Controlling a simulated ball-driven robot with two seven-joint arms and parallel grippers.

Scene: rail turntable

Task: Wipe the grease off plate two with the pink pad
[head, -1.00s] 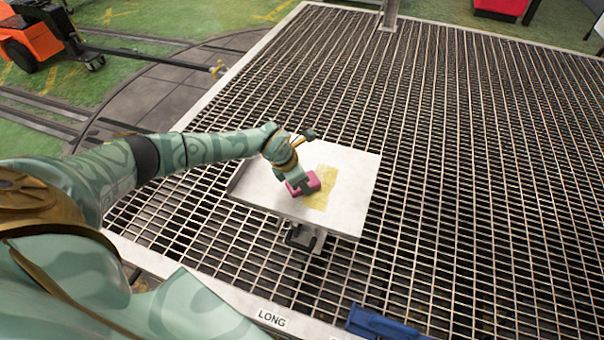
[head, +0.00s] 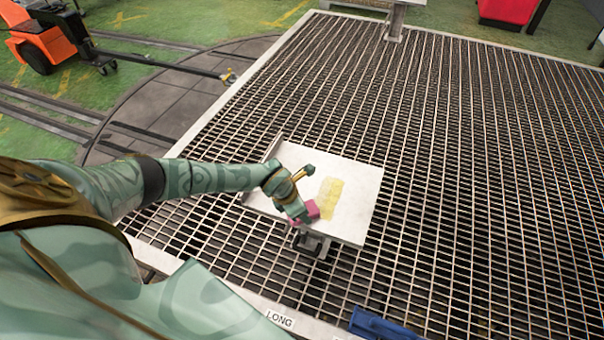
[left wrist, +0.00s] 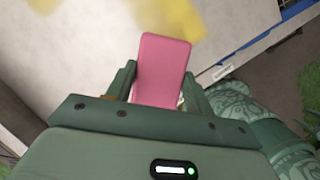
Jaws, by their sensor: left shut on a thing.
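My left gripper (head: 300,212) is shut on the pink pad (head: 312,209) over the near edge of a pale square plate (head: 358,180). In the left wrist view the pink pad (left wrist: 160,72) stands out between the two fingers of the left gripper (left wrist: 160,88). A yellow grease smear (head: 328,196) lies on the plate, just right of the pad. The grease (left wrist: 172,15) also shows beyond the pad in the left wrist view. I cannot tell whether the pad touches the plate. No number shows on the plate. My right gripper is not in view.
The plate stands on a bracket (head: 312,243) above a wide metal grating (head: 470,180). Another pale stand (head: 395,22) is at the back. A blue object (head: 380,325) lies at the front edge beside a "LONG" label (head: 280,319). An orange vehicle (head: 40,45) is at far left.

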